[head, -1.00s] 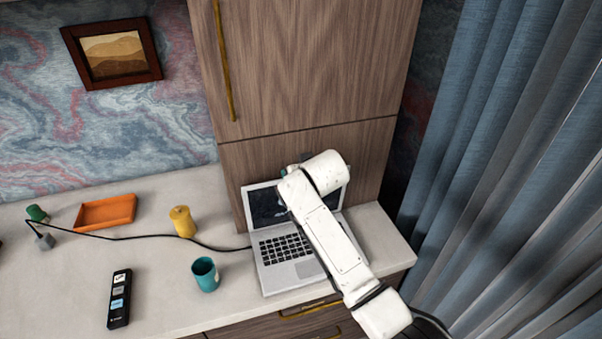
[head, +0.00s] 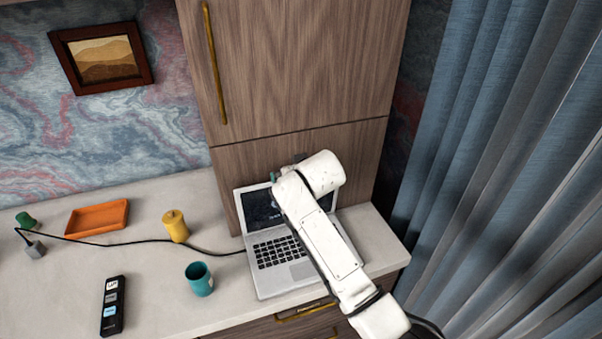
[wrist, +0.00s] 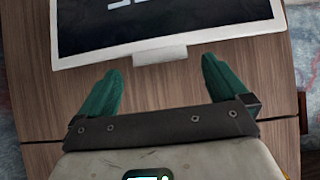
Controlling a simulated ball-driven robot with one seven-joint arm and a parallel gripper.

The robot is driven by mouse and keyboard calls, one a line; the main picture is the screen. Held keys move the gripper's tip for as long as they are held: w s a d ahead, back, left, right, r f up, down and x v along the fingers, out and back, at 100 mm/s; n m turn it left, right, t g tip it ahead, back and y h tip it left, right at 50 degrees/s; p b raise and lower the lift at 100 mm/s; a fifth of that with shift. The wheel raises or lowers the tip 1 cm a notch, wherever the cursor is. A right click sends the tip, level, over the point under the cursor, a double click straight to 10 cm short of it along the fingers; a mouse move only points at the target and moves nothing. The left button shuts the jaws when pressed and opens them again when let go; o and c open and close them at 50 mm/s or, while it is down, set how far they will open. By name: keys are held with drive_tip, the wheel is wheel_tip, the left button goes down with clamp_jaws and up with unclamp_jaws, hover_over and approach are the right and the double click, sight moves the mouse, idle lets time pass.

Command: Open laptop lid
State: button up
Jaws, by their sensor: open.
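The laptop (head: 284,252) stands on the desk with its lid raised, and its keyboard and dark screen (head: 258,207) show in the head view. My white arm crosses in front and hides the right part of the screen and keyboard. In the wrist view the laptop's screen (wrist: 165,22) fills the top, with a pale frame and a light tab at its edge. My gripper (wrist: 160,82) has its two green fingers spread wide with nothing between them. The fingertips lie just short of the screen's edge in that picture; I cannot tell whether they touch it.
A teal cup (head: 200,279) stands left of the laptop. A yellow jar (head: 175,226), an orange tray (head: 97,218) and a dark remote (head: 112,306) lie farther left. A black cable (head: 140,240) runs to the laptop. A wooden cabinet (head: 300,75) rises directly behind it.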

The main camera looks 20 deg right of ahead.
drive_tip(key=b+v, duration=0.1)
drive_tip(key=v, duration=0.8)
drive_tip(key=shift+s, duration=0.15)
drive_tip(key=shift+r, duration=0.1)
drive_tip(key=s+d+f+g, duration=0.3)
drive_tip(key=s+f+g, duration=0.2)
drive_tip(key=s+f, duration=1.35)
drive_tip(key=s+d+f+g, duration=0.2)
drive_tip(key=s, duration=1.1)
drive_tip(key=s+d+f+g, duration=0.2)
drive_tip(key=s+f, duration=0.1)
drive_tip(key=s, duration=1)
drive_tip(key=shift+d+m, duration=0.4)
